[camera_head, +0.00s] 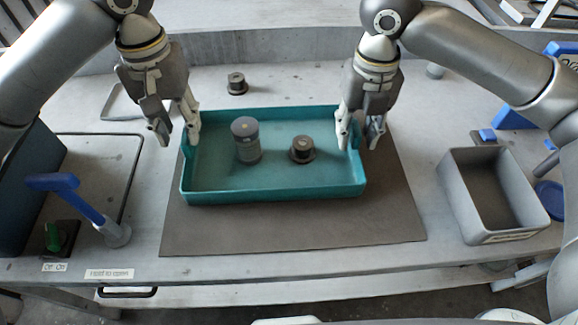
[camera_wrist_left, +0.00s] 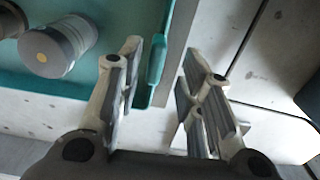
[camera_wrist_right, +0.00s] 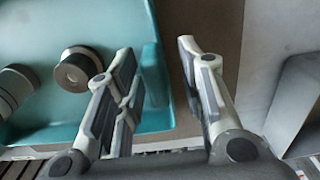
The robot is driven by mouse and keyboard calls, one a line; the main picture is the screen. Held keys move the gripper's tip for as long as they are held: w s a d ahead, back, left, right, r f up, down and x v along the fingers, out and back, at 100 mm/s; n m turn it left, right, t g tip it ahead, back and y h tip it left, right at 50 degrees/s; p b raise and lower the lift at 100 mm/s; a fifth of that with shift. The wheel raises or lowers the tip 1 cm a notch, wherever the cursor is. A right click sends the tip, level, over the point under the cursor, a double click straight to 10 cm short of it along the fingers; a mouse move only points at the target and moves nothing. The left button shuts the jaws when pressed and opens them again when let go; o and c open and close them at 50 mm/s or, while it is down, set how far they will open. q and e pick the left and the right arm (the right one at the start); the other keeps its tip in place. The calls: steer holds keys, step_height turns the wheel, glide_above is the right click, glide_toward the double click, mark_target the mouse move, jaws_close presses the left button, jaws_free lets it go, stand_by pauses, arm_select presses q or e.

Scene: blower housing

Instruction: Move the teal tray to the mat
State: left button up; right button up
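The teal tray (camera_head: 275,193) is over the rear and left part of the dark brown mat (camera_head: 300,232), and it looks level. A grey cylinder (camera_head: 246,142) stands in it, with a smaller dark flanged part (camera_head: 302,150) to its right. My left gripper (camera_head: 177,138) is at the tray's left end, open. In the left wrist view its fingers (camera_wrist_left: 165,82) are apart, one on each side of the end wall. My right gripper (camera_head: 358,142) is at the right end, also open. Its fingers (camera_wrist_right: 160,85) straddle that wall with visible gaps.
A grey bin (camera_head: 490,195) stands right of the mat. A blue-handled lever (camera_head: 75,195) and a green switch (camera_head: 53,237) are at the left. Another dark flanged part (camera_head: 237,84) sits behind the tray. The mat's front strip is clear.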

arm_select(q)
step_height(320, 180, up, 4)
steer(key=shift+r, duration=0.1)
arm_select(e)
step_height(320, 180, up, 12)
stand_by(0.6)
stand_by(0.4)
